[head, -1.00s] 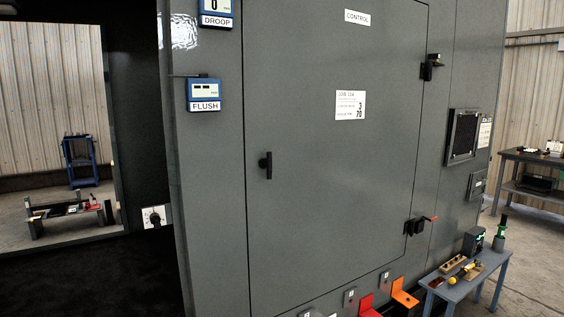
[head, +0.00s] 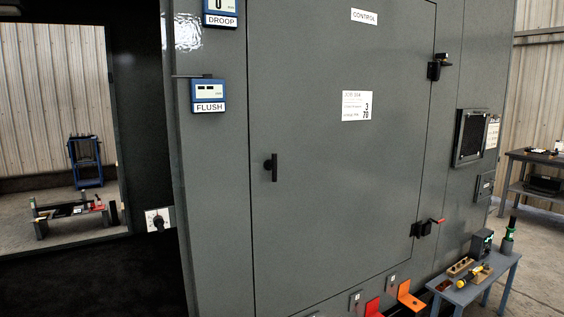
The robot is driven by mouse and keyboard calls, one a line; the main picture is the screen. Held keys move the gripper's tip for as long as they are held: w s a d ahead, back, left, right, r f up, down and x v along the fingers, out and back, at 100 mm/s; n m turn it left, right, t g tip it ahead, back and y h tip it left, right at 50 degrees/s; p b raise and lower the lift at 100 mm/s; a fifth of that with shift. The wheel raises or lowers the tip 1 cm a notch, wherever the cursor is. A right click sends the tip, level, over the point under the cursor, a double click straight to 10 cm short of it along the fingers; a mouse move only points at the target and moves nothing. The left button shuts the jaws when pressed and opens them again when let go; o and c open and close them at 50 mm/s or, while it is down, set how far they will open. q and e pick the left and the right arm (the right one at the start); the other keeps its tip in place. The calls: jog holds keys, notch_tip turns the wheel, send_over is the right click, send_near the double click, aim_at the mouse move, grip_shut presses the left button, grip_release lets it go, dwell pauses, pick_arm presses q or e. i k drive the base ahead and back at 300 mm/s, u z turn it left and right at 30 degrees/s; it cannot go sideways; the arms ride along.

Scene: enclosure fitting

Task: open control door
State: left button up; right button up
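The control door (head: 335,190) is a large grey panel on the grey enclosure, with a CONTROL label (head: 366,17) at its top. It looks closed, with its edges in line with the frame. A black handle (head: 272,168) sits upright on its left side. Black hinges show on the right edge, an upper one (head: 435,68) and a lower one (head: 421,229) with a red lever beside it. Neither of my grippers is in the head view.
A blue bench (head: 478,285) with small tools stands at the lower right, close to the enclosure. Orange (head: 408,297) and red (head: 373,307) brackets stick out below the door. DROOP (head: 220,14) and FLUSH (head: 208,96) gauges hang left of the door. A dark opening lies further left.

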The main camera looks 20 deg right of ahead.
aim_at(340, 90)
jog(key=i, duration=0.9)
jog(key=u, duration=0.05)
